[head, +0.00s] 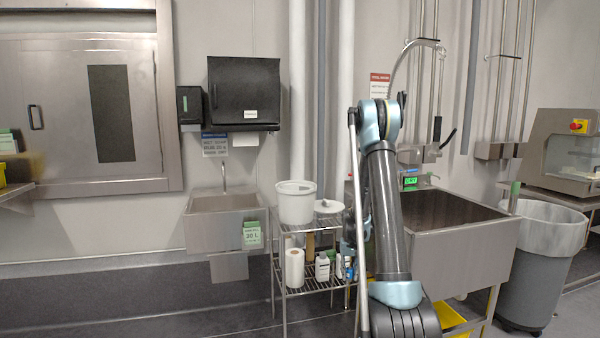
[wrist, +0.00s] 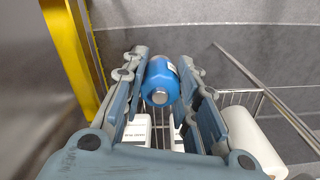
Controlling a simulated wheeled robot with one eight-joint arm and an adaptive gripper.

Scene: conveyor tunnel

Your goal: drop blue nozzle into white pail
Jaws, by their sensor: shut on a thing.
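The blue nozzle (wrist: 161,82), a blue cylinder with a grey end and a small white label, sits between the fingers of my gripper (wrist: 162,62) in the wrist view. The fingers are closed on its two sides. The nozzle is above the wire lower shelf, with white bottles behind it. The white pail (head: 296,204) stands upright on the top shelf of the rack in the head view, left of my arm. In the head view my gripper is mostly hidden behind my arm, low by the rack's right side. The pail does not show in the wrist view.
The wire rack (head: 285,291) holds a paper roll (head: 294,268) and white bottles (head: 322,267) on its lower shelf. A white lid-like disc (head: 328,206) lies right of the pail. A steel sink (head: 460,250) stands close on the right, a small sink (head: 222,224) on the left.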

